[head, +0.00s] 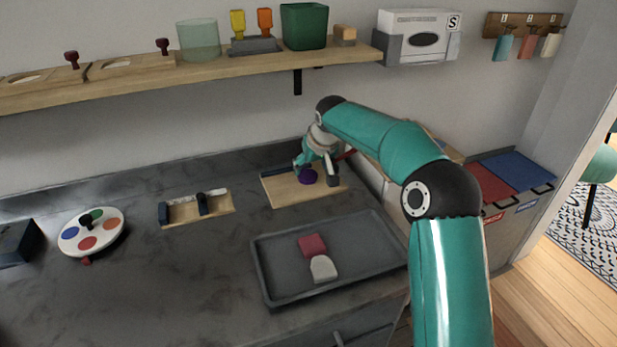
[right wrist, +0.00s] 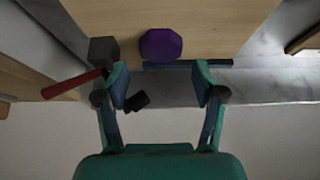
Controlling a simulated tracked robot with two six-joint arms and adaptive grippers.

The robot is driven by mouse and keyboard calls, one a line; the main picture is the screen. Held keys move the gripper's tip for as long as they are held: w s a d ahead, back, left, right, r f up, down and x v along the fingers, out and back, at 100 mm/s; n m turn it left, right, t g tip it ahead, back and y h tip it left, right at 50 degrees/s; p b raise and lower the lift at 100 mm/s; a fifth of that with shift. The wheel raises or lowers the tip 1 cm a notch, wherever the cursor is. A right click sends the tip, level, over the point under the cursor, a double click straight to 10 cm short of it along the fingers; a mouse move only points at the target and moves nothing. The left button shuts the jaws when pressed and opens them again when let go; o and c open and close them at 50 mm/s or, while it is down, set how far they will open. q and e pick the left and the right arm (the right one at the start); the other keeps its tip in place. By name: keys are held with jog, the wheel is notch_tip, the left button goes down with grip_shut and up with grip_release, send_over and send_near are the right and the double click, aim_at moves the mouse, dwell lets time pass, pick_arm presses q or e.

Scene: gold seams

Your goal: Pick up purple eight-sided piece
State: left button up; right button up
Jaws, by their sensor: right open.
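The purple eight-sided piece (right wrist: 161,45) lies on a light wooden board (right wrist: 190,15) in the right wrist view, just beyond my open fingertips. In the head view the purple piece (head: 308,177) is partly hidden by my right gripper (head: 316,168), which hangs over the board (head: 290,192) at the back of the counter. My right gripper (right wrist: 160,88) is open, with nothing between its fingers; the piece is apart from them in the wrist view. My left gripper is not in view.
A hammer with a dark head (right wrist: 103,50) and red handle (right wrist: 70,85) lies beside the piece. A grey tray (head: 262,285) holds a red piece (head: 312,245) and a whitish piece (head: 323,269). A shelf (head: 130,83) runs above; the counter's front left is clear.

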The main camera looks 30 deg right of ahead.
aim_at(308, 174)
jog(key=x, duration=0.4)
jog(key=shift+f, duration=0.25)
jog(key=shift+c, duration=0.2)
jog(key=c, duration=0.9)
jog(key=shift+c, duration=0.2)
jog(key=shift+r, duration=0.3)
